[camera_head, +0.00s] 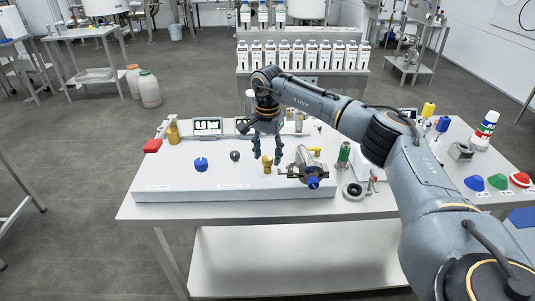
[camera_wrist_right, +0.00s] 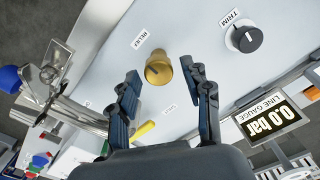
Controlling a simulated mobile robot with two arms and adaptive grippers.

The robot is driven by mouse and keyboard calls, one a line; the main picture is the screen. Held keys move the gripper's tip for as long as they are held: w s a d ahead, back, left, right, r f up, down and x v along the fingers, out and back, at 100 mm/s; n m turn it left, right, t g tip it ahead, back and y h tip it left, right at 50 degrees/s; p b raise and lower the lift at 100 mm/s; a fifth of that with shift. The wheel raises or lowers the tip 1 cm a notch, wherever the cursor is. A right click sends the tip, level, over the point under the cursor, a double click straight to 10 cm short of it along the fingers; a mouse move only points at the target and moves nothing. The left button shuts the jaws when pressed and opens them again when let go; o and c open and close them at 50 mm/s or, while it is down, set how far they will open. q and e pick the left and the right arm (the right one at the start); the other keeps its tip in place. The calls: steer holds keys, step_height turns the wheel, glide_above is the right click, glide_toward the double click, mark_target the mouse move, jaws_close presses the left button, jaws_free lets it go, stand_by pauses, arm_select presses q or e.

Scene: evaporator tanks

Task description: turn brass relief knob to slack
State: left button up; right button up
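The brass relief knob (camera_head: 267,168) stands on the white sloped panel, below my right gripper. In the right wrist view the brass knob (camera_wrist_right: 158,70) shows beside a RELIEF label (camera_wrist_right: 138,38), just beyond and between the fingertips. My right gripper (camera_head: 267,158) points down over the panel with its fingers spread. It is open, with the fingers (camera_wrist_right: 160,85) on either side of the knob and seemingly apart from it. My left gripper is not in view.
A black TRIM knob (camera_head: 235,156) and a blue knob (camera_head: 201,164) sit to the left on the panel (camera_head: 160,178). A gauge (camera_head: 208,126) reads 0.0 bar. A metal valve fitting (camera_head: 305,165) with a blue end and a yellow handle (camera_head: 314,149) are close on the right.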

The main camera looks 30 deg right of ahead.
mark_target(267, 158)
step_height(267, 158, up, 12)
stand_by(0.7)
steer(key=shift+f, duration=0.1)
stand_by(0.3)
